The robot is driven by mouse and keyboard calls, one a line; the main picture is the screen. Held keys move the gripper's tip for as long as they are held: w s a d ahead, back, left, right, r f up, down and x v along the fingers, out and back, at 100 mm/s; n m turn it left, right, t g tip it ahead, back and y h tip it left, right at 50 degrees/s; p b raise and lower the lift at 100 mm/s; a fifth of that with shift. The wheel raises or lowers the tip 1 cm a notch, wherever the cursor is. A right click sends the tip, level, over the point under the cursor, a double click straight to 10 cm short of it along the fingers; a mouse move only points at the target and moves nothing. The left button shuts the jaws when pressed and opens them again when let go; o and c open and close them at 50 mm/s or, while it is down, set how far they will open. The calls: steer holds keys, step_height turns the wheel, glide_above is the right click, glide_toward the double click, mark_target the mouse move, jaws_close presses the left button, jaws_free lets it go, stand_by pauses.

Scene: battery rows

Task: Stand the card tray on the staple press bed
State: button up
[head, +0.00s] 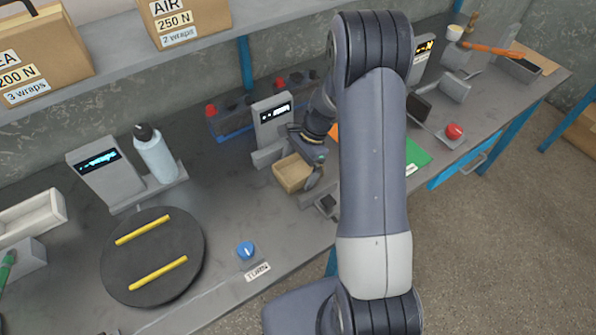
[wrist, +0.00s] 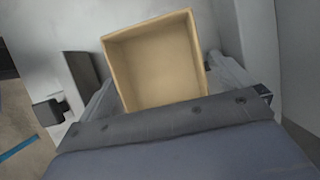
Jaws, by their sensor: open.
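The card tray (head: 292,174) is a small open tan box. It sits upright in front of a grey unit with a lit display (head: 271,120), which may be the staple press; I cannot tell for sure. In the head view my gripper (head: 314,172) is at the tray's right side, partly hidden by my arm. In the wrist view the tray (wrist: 155,62) is between the spread fingers of my gripper (wrist: 165,85). The jaws are open. Contact between fingers and tray cannot be told, and what lies directly under the tray is hidden.
A black turntable (head: 152,257) with yellow strips, a blue knob (head: 246,250) and a bottle (head: 155,152) on a display unit stand left. A red button (head: 453,131) and green sheet (head: 417,155) are right. Bench room between turntable and tray is mostly clear.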

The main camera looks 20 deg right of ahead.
steer(key=shift+c, duration=0.4)
steer(key=c, duration=0.8)
